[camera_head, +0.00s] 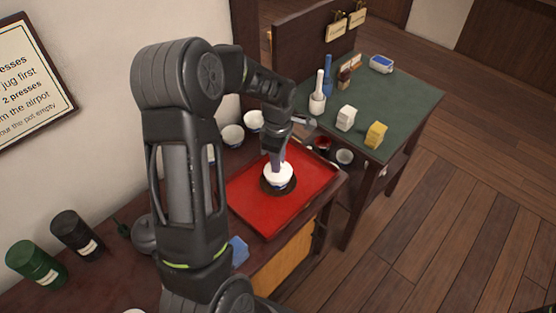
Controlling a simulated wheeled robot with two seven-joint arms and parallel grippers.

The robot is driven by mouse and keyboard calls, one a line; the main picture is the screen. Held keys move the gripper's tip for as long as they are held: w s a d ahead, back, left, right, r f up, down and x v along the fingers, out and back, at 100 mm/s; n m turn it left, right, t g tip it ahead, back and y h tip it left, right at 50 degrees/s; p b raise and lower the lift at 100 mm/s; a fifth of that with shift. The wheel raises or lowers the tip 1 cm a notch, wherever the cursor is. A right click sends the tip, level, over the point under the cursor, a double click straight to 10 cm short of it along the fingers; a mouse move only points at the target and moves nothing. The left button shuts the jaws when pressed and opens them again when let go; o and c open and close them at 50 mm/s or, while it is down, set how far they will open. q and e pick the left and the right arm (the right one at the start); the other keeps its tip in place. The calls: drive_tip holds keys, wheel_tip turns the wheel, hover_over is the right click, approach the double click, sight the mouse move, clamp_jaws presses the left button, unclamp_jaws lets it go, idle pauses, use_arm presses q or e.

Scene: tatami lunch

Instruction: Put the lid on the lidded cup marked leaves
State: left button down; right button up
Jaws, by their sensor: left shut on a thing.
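My left gripper (277,161) reaches down over the red tray (257,215) and is shut on a white lid (280,172). Directly below the lid is a white cup with blue marking (279,185). It stands on a dark round saucer (266,188) on the tray. Lid and cup look in line, but I cannot tell whether the lid is fully seated or slightly above the rim. The cup's mark is too small to read. My right gripper is not in view.
Dark and green canisters (36,262) stand at the lower left.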

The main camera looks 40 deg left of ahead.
use_arm(q)
drive_tip(key=c, duration=0.8)
unclamp_jaws()
drive_tip(key=shift+r, duration=0.1)
drive_tip(key=shift+r+p, duration=2)
drive_tip(key=shift+r, duration=0.9)
drive_tip(key=shift+c, duration=0.3)
clamp_jaws()
